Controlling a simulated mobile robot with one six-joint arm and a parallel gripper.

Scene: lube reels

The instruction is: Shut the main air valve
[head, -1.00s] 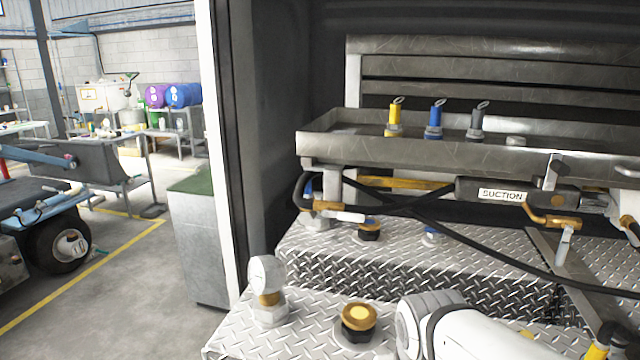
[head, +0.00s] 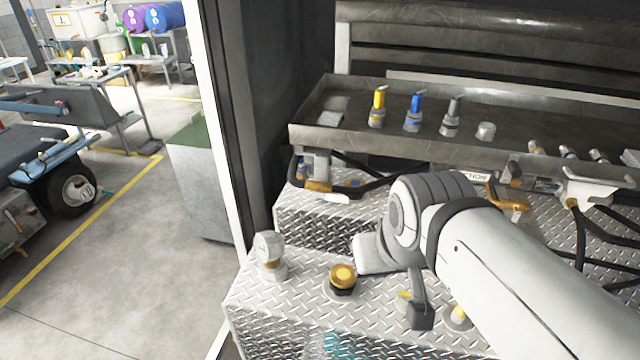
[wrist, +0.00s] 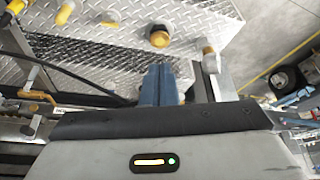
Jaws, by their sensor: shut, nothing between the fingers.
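No label in view names the main air valve, and I cannot tell which fitting it is. A small yellow lever (head: 405,295) sits on the tread-plate deck, partly hidden by a dark part of my arm; a yellow-topped fitting (head: 458,312) is to its right. A brass lever valve (head: 510,198) is by the suction hose. My gripper (wrist: 158,72) is shut and empty in the wrist view, above the deck. In that view its fingertips point towards the brass cap (wrist: 160,38), apart from it. In the head view my arm hides much of the right deck.
A white-topped fitting (head: 271,255) and the brass cap (head: 342,278) stand on the front deck. A steel tray (head: 310,135) behind holds yellow, blue and grey nozzles. Black hoses (head: 580,235) run at the right. Open floor (head: 110,290) lies left of the door frame.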

